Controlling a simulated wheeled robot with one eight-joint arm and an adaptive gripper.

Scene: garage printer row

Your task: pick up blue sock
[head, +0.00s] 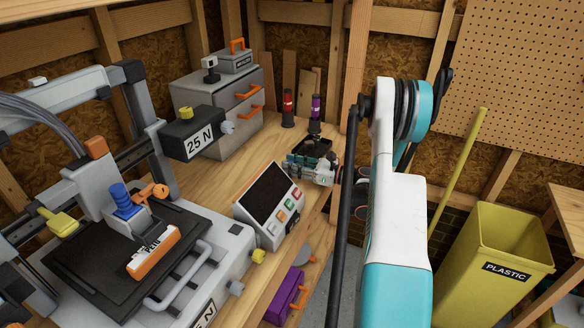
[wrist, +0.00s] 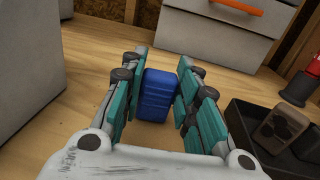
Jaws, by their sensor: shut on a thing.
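The blue sock (wrist: 158,95) is a small ridged blue block with rounded edges, upright between my fingers in the wrist view. My gripper (wrist: 162,62) is shut on it, with one teal finger pad along each side. The wooden bench shows behind and below it; I cannot tell whether its underside touches the bench. In the head view my gripper (head: 296,162) is low over the bench behind the control panel, and the sock cannot be made out there.
A black tray (wrist: 240,125) with dark parts is close on the right. A grey drawer cabinet (head: 205,90) stands behind. Red (head: 288,105) and purple (head: 316,108) bottles stand at the back. A control panel (head: 270,205) and a printer (head: 215,250) are nearer. Bare bench (wrist: 85,85) lies left of my gripper.

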